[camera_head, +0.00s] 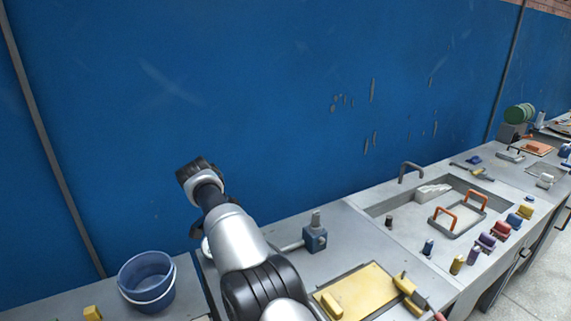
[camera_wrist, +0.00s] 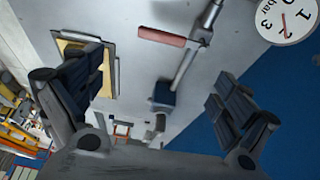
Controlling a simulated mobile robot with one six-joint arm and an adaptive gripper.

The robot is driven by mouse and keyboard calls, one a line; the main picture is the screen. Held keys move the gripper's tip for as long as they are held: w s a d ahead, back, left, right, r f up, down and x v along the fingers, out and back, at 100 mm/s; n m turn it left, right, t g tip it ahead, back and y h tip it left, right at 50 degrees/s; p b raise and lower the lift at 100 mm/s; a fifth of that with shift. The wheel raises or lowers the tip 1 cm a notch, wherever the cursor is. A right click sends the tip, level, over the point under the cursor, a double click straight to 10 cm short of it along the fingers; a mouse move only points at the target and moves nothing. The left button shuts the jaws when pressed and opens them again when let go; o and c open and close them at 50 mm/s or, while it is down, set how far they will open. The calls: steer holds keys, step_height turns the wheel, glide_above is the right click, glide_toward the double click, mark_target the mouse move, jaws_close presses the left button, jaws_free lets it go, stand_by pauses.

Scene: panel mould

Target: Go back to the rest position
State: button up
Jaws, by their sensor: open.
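In the wrist view my gripper (camera_wrist: 158,105) is open, its two dark fingers spread wide with nothing between them. Beyond the fingers are a grey bench surface, a dark blue valve block (camera_wrist: 164,93) on a metal pipe, and a lever with a reddish grip (camera_wrist: 162,37). In the head view my silver and black arm rises in front of the blue wall, left of the valve block (camera_head: 315,236). The fingers cannot be made out in the head view.
A blue bucket (camera_head: 147,282) stands left of my arm. A yellow panel (camera_head: 359,293) lies on the bench to the right. Farther right are a sunken basin with an orange-handled frame (camera_head: 457,215) and several coloured blocks. A round gauge (camera_wrist: 285,20) shows in the wrist view.

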steer(key=s+d+r+n+y, duration=0.1)
steer(key=s+d+r+n, duration=0.15)
steer(key=d+r, duration=0.9)
steer(key=s+d+r+n+y, duration=0.1)
steer(key=s+d+r+n, duration=0.2)
steer(key=s+d+r, duration=0.6)
steer(key=s+d+f+n+t+y, duration=0.15)
steer(key=s+d, duration=0.25)
steer(key=s, duration=0.4)
steer(key=s+d+n, duration=0.2)
steer(key=s+d, duration=0.2)
steer(key=s, duration=0.3)
steer(key=s+d+f+n, duration=0.2)
steer(key=s+f, duration=0.5)
steer(key=s, duration=0.5)
steer(key=shift+d+f+t, duration=0.25)
steer(key=shift+d+t, duration=0.05)
steer(key=shift+t, duration=0.05)
